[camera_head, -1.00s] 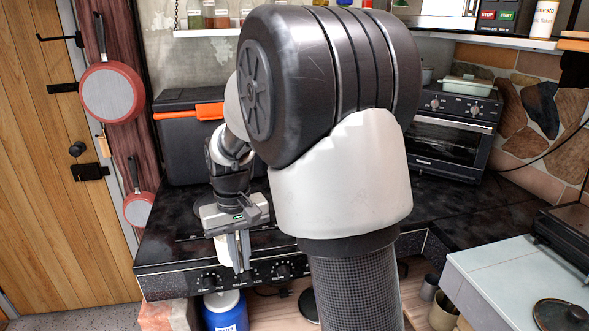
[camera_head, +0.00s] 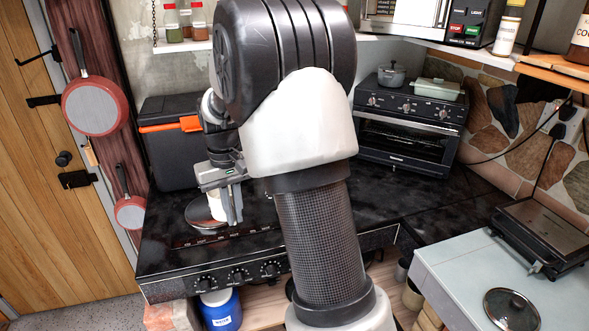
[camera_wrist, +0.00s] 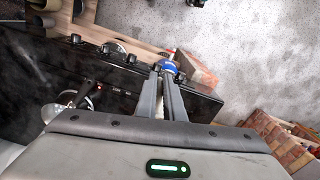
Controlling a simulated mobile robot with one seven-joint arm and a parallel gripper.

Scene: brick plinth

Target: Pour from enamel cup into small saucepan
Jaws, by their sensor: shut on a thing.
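My gripper (camera_head: 230,212) is over the left part of the black stove top. Its fingers are shut on a white cup, which I take to be the enamel cup (camera_head: 215,207). The cup is partly hidden by the fingers. In the wrist view the fingers (camera_wrist: 165,95) reach forward, with only a little white showing between them. A round, shiny grey piece (camera_head: 197,216) lies on the stove behind the cup; I cannot tell whether it is a pan or a hotplate. The wrist view shows a shiny metal thing (camera_wrist: 68,97) left of the fingers. The small saucepan is not clearly identifiable.
The black stove (camera_head: 170,260) has knobs along its front. A dark box with an orange latch (camera_head: 165,160) stands behind. A toaster oven (camera_head: 405,135) with a grey lidded pot (camera_head: 391,74) is at the right. Two red pans hang left. My arm hides the middle of the stove.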

